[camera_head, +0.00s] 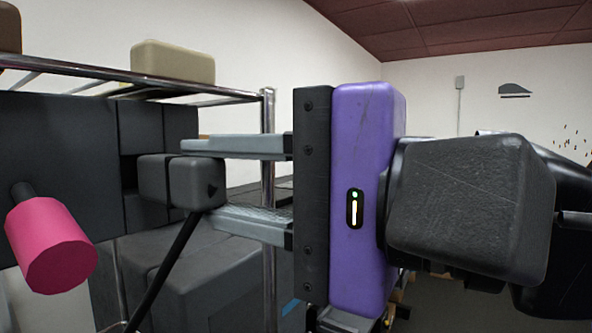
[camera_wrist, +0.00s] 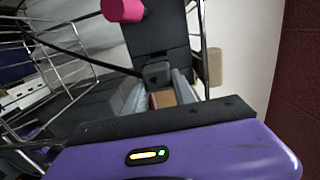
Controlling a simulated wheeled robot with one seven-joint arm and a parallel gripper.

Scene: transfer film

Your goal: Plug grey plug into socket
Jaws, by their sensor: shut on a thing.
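The grey plug (camera_head: 200,184) is a dark blocky piece with a narrower left end and a black cable hanging down. My gripper (camera_head: 198,181), purple with two light grey fingers, is shut on it from the right. The dark socket block (camera_head: 142,124) is at left, with a dark recess beside the plug's left end. I cannot tell whether the plug's end is inside the recess or just in front of it. In the wrist view, the plug (camera_wrist: 157,72) sits between the fingertips, against the dark panel; its far end is hidden.
A pink cylinder (camera_head: 52,245) sticks out of the dark panel (camera_head: 60,140) at left. A metal rack rail (camera_head: 267,130) stands behind the fingers. A beige box (camera_head: 172,62) is on the shelf above. Dark boxes (camera_head: 200,280) lie below.

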